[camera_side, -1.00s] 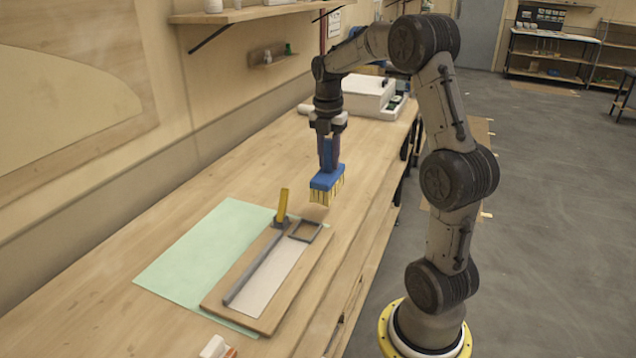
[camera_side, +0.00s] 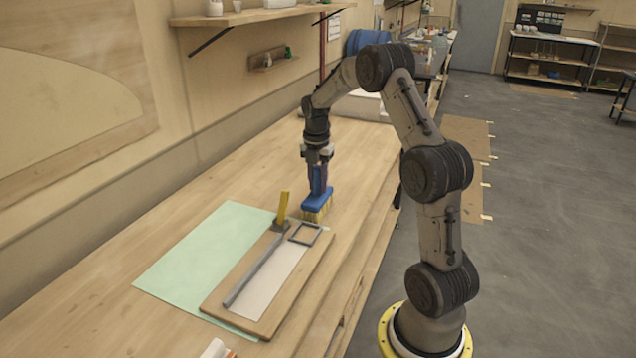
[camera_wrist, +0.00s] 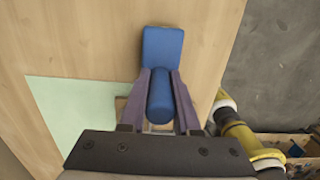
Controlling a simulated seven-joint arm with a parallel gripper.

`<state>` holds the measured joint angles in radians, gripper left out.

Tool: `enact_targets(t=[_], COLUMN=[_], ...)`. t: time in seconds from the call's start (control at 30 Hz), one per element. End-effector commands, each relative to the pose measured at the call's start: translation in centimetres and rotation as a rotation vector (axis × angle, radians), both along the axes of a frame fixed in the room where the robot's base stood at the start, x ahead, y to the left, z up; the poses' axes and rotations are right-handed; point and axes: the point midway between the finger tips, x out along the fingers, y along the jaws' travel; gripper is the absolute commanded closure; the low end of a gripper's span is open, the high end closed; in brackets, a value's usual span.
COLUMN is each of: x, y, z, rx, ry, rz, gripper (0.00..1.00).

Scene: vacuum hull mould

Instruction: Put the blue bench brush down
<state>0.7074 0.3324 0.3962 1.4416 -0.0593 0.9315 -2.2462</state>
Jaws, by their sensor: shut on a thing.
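The blue bench brush (camera_side: 317,199) has a blue head and handle and yellow bristles that point down. My gripper (camera_side: 317,172) is shut on its handle and holds it upright at the far end of the wooden mould board. The bristle tips are at or just above the bench top; I cannot tell whether they touch. In the wrist view the brush head (camera_wrist: 162,48) lies beyond my gripper (camera_wrist: 160,95), whose two fingers sit on either side of the round blue handle.
The wooden board (camera_side: 309,272) bears a white strip, a grey bar and a small square frame (camera_side: 305,234). A yellow-handled tool (camera_side: 283,205) stands at its far end. A green sheet (camera_side: 195,258) lies to the left. The wooden bench (camera_side: 243,178) is clear behind the brush.

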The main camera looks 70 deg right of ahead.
Motion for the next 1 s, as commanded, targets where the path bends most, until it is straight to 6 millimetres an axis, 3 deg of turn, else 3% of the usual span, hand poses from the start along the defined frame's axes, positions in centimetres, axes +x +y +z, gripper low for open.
enact_targets(t=[0.2, 0.23, 0.4, 0.77, 1.0], x=[0.0, 0.0, 0.0, 0.0, 0.1], y=[0.0, 0.0, 0.0, 0.0, 0.2], z=[-0.2, -0.2, -0.2, 0.4, 4.3], rx=[0.000, 0.000, 0.001, -0.001, -0.004], ry=[0.000, 0.000, 0.000, -0.002, -0.006], rz=[0.000, 0.000, 0.000, 0.000, -0.001], gripper=[1.00, 0.66, 0.40, 0.40, 0.40])
